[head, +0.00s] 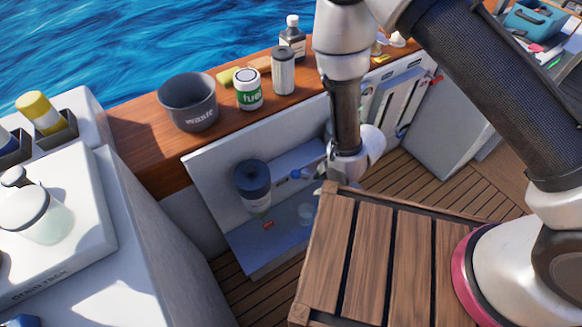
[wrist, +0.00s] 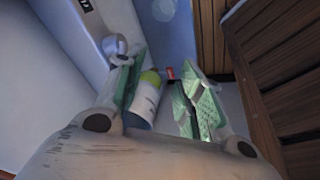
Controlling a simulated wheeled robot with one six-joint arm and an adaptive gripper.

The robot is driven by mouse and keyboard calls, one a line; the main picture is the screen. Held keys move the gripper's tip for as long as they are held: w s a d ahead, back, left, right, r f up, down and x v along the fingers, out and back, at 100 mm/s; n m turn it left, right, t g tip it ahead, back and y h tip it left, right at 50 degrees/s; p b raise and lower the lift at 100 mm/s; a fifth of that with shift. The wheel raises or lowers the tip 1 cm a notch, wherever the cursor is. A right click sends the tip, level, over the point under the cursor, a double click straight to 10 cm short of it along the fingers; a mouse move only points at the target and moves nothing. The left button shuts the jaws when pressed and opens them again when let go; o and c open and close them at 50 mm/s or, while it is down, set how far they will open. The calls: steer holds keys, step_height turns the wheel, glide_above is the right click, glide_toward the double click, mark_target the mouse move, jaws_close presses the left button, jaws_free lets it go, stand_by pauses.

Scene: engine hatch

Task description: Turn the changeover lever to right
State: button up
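The engine hatch recess (head: 275,240) has a light blue-grey panel and floor beyond the slatted wooden surface. I cannot clearly make out the changeover lever. A small blue fitting (head: 298,173) sits on the panel left of my gripper (head: 322,188), whose tips are partly hidden. In the wrist view my gripper (wrist: 162,100) is open, its two green-padded fingers apart. Between them, farther off, show a white cylinder (wrist: 145,98) with a yellow-green top and a thin red-tipped part (wrist: 171,73). A rounded grey fitting (wrist: 115,47) is close by the left finger. Contact cannot be told.
A dark blue-topped filter (head: 252,180) stands in the recess. The slatted wooden lid (head: 370,260) is close to my wrist.

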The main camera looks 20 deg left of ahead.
mark_target(300, 174)
steer(key=a, duration=0.1)
steer(key=w+a+r+n+y, duration=0.1)
steer(key=a, duration=0.1)
steer(key=w+a+r+n+y, duration=0.1)
steer(key=a, duration=0.1)
steer(key=shift+w+r+t, duration=0.1)
steer(key=shift+t, duration=0.3)
steer(key=x, duration=0.7)
steer(key=shift+a, duration=0.25)
jaws_close()
